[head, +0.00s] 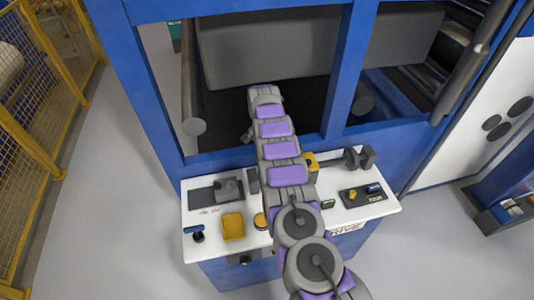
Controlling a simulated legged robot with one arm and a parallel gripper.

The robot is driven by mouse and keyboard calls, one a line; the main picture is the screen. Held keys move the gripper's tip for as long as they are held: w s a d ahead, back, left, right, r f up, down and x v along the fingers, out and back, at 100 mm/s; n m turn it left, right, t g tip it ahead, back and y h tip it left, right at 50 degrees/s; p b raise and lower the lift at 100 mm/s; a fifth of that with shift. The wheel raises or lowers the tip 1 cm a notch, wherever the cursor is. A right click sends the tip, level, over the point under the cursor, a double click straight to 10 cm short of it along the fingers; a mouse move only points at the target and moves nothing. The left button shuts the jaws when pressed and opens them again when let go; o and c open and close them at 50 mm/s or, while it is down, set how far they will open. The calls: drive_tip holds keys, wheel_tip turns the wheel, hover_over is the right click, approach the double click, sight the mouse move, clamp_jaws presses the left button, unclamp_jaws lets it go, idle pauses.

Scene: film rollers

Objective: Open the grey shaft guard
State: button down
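A large grey panel (300,50) spans the opening of the blue machine frame and is the likeliest grey shaft guard, though I cannot be sure. A small dark part beside the arm, perhaps of my gripper (247,135), shows there. The fingers are not clear, and I cannot tell whether they touch anything.
A white console (205,247) with a yellow tray (232,227), a dark lever block (228,188), a dumbbell-shaped handle (358,159) and several controls lies under my arm. Blue posts flank the opening. A yellow mesh fence (30,150) stands left; grey floor (110,200) is clear between.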

drive_tip(key=shift+s+a+f, duration=0.1)
drive_tip(key=shift+a+f, duration=0.25)
drive_tip(key=shift+a, duration=0.15)
idle(0.4)
drive_tip(key=c, duration=1.3)
unclamp_jaws()
drive_tip(key=shift+a+f, duration=0.1)
drive_tip(key=o, duration=0.4)
drive_tip(key=shift+a, duration=0.2)
drive_tip(key=shift+w+d, duration=0.3)
drive_tip(key=shift+d, duration=0.15)
